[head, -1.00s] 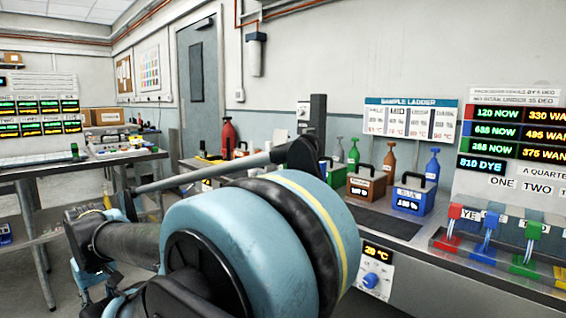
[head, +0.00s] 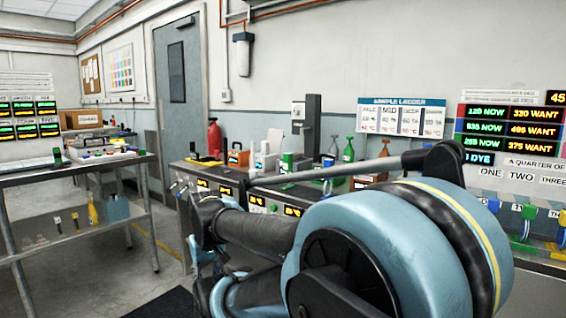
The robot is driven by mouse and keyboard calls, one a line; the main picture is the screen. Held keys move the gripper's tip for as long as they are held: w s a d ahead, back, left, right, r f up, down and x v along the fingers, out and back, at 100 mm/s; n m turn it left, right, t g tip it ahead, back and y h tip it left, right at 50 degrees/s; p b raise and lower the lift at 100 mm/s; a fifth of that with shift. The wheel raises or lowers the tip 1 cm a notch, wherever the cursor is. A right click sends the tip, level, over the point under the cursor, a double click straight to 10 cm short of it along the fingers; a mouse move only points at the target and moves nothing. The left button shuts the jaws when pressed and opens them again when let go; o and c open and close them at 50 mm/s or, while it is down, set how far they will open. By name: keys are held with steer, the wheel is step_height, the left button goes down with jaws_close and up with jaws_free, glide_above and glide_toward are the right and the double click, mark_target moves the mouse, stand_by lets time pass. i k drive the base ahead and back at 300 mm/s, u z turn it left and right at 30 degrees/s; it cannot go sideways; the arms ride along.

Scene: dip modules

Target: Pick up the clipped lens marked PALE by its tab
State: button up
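I cannot make out the clipped lens marked PALE or its tab in the head view. The word PALE appears to be on the first card of the SAMPLE LADDER sign (head: 402,118) on the back wall. My large blue and black arm joints fill the lower right and cover much of the counter (head: 225,195). I cannot make out my gripper's fingers among or behind my arm links.
A metal table (head: 75,172) with a lower shelf stands at left, holding small items. Bottles such as the green one (head: 349,150) stand on the counter. A red bottle (head: 214,138) is at its far left end. Floor shows between table and counter.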

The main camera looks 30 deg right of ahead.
mark_target(264, 144)
steer(key=z, duration=0.05)
steer(key=i, duration=1)
